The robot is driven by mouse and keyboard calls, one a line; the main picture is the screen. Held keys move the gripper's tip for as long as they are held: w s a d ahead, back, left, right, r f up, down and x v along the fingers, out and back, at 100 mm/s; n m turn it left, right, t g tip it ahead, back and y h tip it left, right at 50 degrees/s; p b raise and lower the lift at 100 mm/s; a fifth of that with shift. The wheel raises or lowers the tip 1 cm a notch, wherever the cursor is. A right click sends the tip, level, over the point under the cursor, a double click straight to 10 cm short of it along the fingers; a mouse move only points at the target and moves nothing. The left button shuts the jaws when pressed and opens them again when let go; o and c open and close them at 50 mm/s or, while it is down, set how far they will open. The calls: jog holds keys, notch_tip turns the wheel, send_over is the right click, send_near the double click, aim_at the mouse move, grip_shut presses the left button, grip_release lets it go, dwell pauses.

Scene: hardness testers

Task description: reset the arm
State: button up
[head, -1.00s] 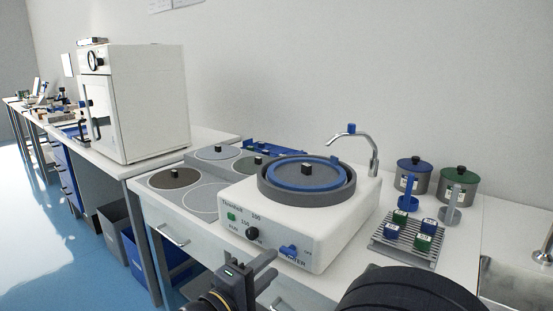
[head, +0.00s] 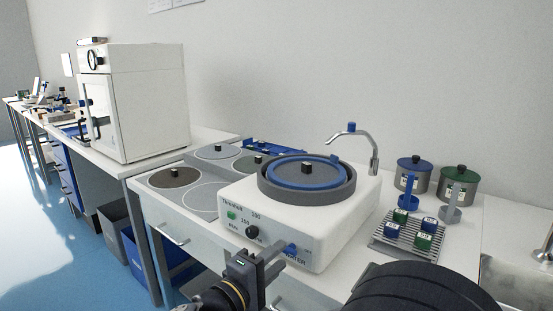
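My gripper (head: 279,256) is at the bottom centre of the head view, in front of the white grinding and polishing machine (head: 318,248). My dark arm links fill the bottom right and hide part of the bench front.
A rack (head: 383,246) with several blue and green blocks stands right of the machine. Blue-lidded (head: 413,178) and green-lidded (head: 458,185) pots stand behind it. A curved tap (head: 374,150) rises behind the machine. A white cabinet (head: 150,105) stands left. Floor is clear at far left.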

jog(key=shift+x, duration=0.9)
jog(key=m+b, duration=0.6)
jog(key=m, duration=0.2)
jog(key=shift+s, duration=0.1)
jog(key=m+b, duration=0.2)
jog(key=m, duration=0.3)
jog(key=shift+r+m, duration=0.1)
jog(key=shift+m, duration=0.2)
jog(key=shift+s+d+r+m+b, duration=0.1)
jog(key=shift+m+b, duration=0.2)
jog(key=shift+m, duration=2)
